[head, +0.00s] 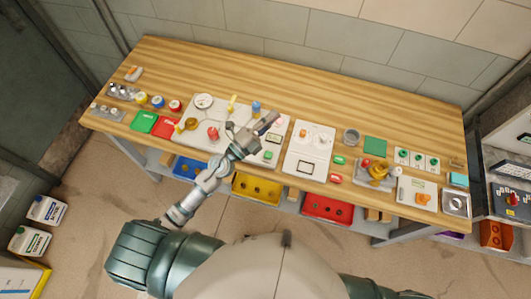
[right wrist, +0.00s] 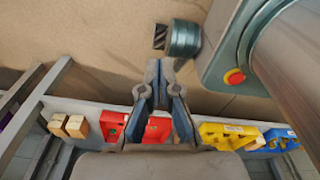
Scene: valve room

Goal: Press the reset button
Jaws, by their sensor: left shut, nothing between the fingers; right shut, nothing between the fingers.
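My left gripper (head: 268,122) is shut and empty. It reaches over the middle of the workbench, above a white panel (head: 257,160). This panel carries a small green button (head: 268,154), a pinkish one (head: 277,138) beside it and a blue knob (head: 256,106) behind. The gripper and forearm hide part of it. No readable label shows which button is the reset button. My right gripper (right wrist: 161,76) is shut and empty in the right wrist view, with bins beneath the bench around it. It does not show in the head view.
The wooden workbench (head: 330,95) is clear along its back strip. Yellow (head: 256,189) and red (head: 327,208) bins sit below.

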